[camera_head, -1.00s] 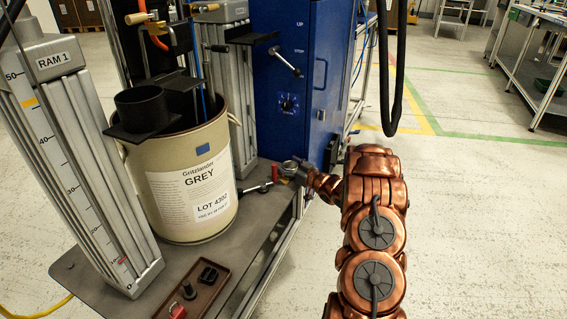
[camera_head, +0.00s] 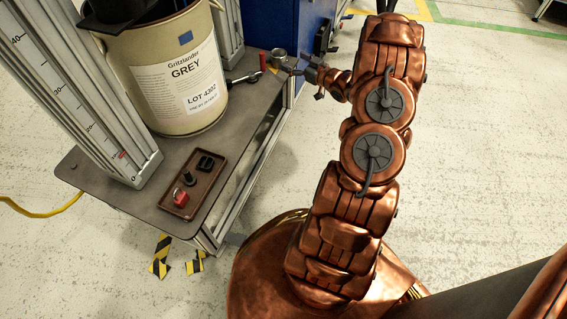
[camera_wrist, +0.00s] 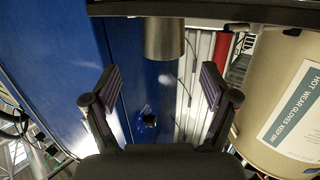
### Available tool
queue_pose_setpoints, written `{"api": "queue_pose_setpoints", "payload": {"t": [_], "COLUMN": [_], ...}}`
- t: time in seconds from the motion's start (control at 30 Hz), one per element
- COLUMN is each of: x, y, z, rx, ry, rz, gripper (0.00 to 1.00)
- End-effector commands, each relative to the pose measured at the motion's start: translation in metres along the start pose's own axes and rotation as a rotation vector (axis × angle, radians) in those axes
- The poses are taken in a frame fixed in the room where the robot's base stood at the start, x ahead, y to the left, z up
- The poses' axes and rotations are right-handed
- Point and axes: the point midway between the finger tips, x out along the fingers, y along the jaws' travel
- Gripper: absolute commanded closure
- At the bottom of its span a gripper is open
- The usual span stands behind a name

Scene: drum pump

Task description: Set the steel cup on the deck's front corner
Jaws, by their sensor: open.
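The small steel cup (camera_head: 278,58) stands on the dark deck (camera_head: 235,125) near its far right edge, beside the drum's valve handle. My gripper (camera_head: 301,73) is just right of the cup, at about deck height; its fingers are small and partly unclear in the head view. In the wrist view, which looks upside down, the cup (camera_wrist: 165,38) lies ahead of my gripper (camera_wrist: 160,86), roughly centred between the spread fingers. The fingers are open, empty and apart from the cup. The deck's near corner shows at the lower left of my arm, with bare surface around a brown tray.
The brown tray (camera_head: 176,211) holds a red item, a black knob and a black block. The cream drum (camera_head: 150,92) and ram column (camera_head: 90,110) stand on the deck. A red-tipped handle (camera_head: 262,64) is close left of the cup. The blue cabinet (camera_head: 290,25) stands behind.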

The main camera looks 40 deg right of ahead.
Motion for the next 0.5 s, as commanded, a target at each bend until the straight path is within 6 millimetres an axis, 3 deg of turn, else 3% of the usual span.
{"api": "queue_pose_setpoints", "payload": {"t": [0.23,0.5], "x": [0.021,0.014], "y": [0.0,-0.015], "z": [-0.021,-0.044], "rx": [-0.093,-0.143], "ry": [-0.225,-0.474], "rz": [0.111,0.246], "gripper": [0.15,0.15]}}
